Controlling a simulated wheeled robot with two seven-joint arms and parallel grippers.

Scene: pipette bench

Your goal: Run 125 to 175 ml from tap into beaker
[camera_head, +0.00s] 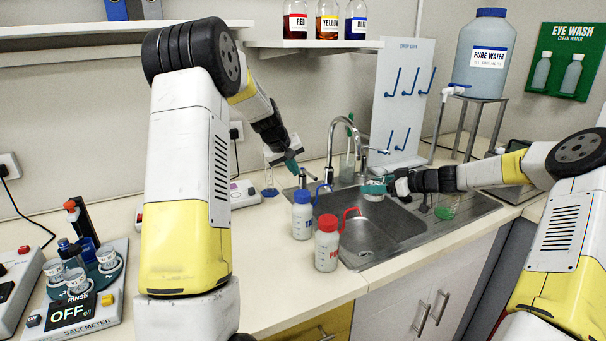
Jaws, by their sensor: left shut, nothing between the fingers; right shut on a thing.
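The silver gooseneck tap (331,146) stands behind the sink, its spout curving down over the basin. My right gripper (378,188) is shut on a small clear vessel, apparently the beaker (373,196), under or close to the spout. The gripper's teal fingers partly hide the beaker, and no water level or stream can be made out. My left gripper (291,167) is shut and empty, left of the tap. It is close to a short metal post (303,178), possibly the tap's handle; whether they touch cannot be told.
A blue-capped bottle (303,220) and a red-capped bottle (327,250) stand at the sink's front left. A salt meter (92,318) occupies the left counter.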

